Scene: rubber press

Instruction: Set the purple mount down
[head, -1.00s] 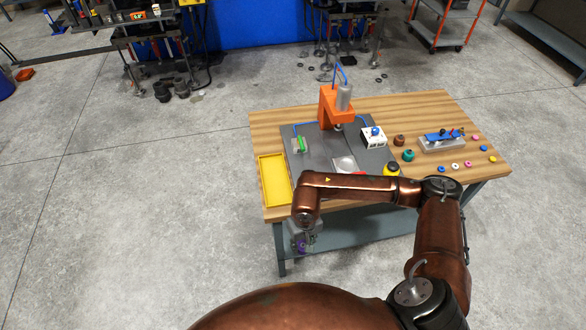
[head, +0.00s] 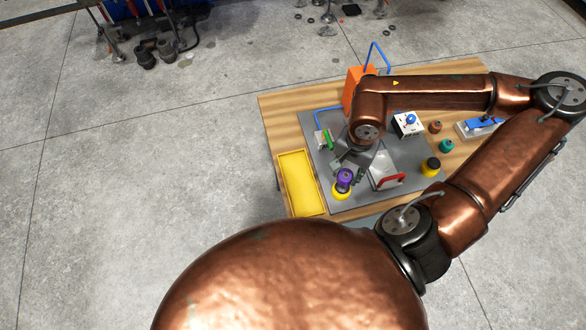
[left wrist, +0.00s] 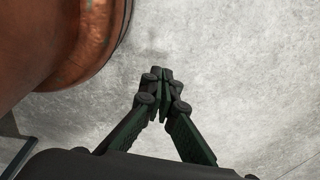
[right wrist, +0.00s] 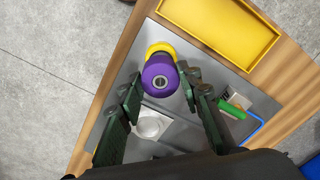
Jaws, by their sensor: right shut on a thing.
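The purple mount (head: 344,176) is a round, spool-like piece with a metal-lined hole in its end, seen in the right wrist view (right wrist: 158,76). My right gripper (right wrist: 161,79) is shut on it, one finger on each side. A round yellow piece (head: 340,192) is right below or behind the mount and partly hidden by it; I cannot tell whether they touch. Both are over the front left of the grey plate (head: 345,206) on the wooden table. My left gripper (left wrist: 160,78) shows only in its wrist view, with fingertips together, empty, above bare floor.
An empty yellow tray (head: 301,182) lies left of the plate. A green part (head: 327,139) is behind the mount, and a red-handled metal piece (head: 386,180) is to its right. A black-and-yellow piece (head: 431,167) stands farther right. My right arm hides part of the orange press (head: 352,90).

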